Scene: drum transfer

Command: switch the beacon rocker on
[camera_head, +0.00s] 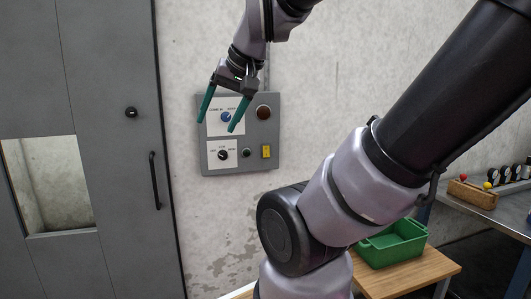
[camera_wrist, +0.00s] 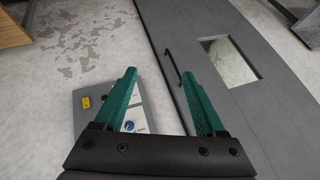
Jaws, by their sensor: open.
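A grey control panel (camera_head: 240,172) hangs on the wall right of the door. A small yellow rocker (camera_head: 266,151) sits at its lower right; it also shows in the wrist view (camera_wrist: 86,102), left of the fingers. I cannot tell which way the rocker is tipped. A dark red-brown dome (camera_head: 263,112) above it looks unlit. My gripper (camera_head: 216,125) has two green fingers, spread and empty, in front of the panel's upper left. In the wrist view my gripper (camera_wrist: 158,73) covers part of the panel, and the dome is hidden.
The panel also has a blue knob (camera_head: 225,117), a black knob (camera_head: 222,154) and a small dark button (camera_head: 246,152). A grey door (camera_head: 115,90) with a black handle (camera_head: 154,180) stands left. A green bin (camera_head: 395,240) sits on a wooden table (camera_head: 430,268) at lower right.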

